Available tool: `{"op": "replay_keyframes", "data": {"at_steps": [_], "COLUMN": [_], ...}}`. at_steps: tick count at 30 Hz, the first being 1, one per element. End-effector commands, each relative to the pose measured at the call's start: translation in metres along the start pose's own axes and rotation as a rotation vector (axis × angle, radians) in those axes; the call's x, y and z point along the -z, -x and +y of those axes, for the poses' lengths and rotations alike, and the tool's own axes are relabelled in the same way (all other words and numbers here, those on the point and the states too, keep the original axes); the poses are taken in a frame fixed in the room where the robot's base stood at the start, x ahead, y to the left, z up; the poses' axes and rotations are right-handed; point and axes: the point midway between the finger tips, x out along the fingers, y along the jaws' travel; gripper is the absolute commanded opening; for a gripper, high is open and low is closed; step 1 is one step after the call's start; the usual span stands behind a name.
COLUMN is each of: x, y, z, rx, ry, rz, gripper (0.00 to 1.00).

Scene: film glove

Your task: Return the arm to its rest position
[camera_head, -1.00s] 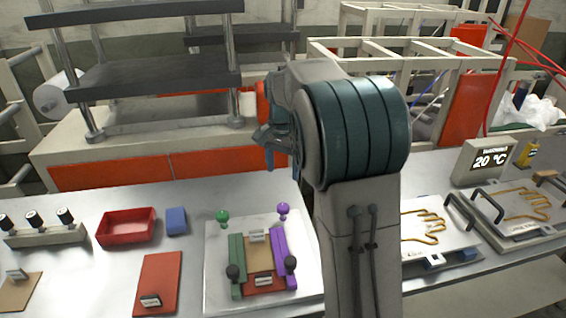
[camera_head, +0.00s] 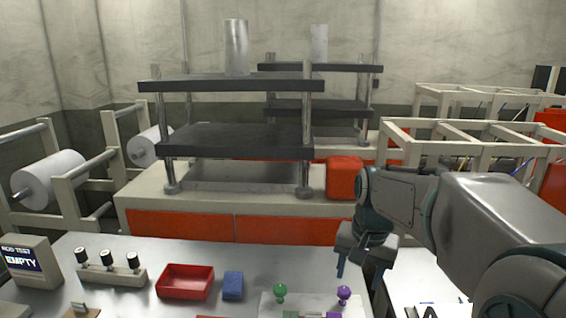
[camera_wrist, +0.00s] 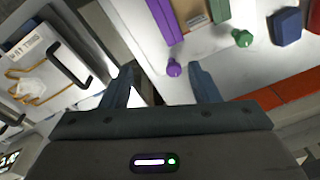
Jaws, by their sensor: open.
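My gripper (camera_head: 356,262) is open and empty. My arm reaches in from the right of the head view.
A red tray (camera_head: 186,282), a blue block (camera_head: 233,285) and a row of black knobs (camera_head: 108,260) stand on the bench (camera_head: 60,300). The press machine (camera_head: 235,140) rises behind. White frames (camera_head: 470,150) stand at the right. A plate with a gold hand outline (camera_wrist: 40,62) shows in the wrist view.

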Motion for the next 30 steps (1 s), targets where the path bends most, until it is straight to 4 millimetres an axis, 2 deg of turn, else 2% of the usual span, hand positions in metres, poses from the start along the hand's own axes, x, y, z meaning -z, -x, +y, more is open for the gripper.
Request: {"op": "replay_keyframes", "data": {"at_steps": [1,6,9,13,18,30], "x": [-0.019,-0.073,-0.102,-0.128,-0.144,-0.145], "y": [0.002,-0.004,-0.012,-0.022,-0.03,-0.031], "z": [0.006,0.026,0.037,0.048,0.054,0.055], "rx": [0.009,0.021,0.019,0.012,0.005,0.004], "ry": [0.046,0.211,0.3,0.386,0.44,0.443], "rz": [0.018,0.07,0.102,0.131,0.149,0.15], "gripper": [0.55,0.55,0.55,0.55,0.55,0.55]}}
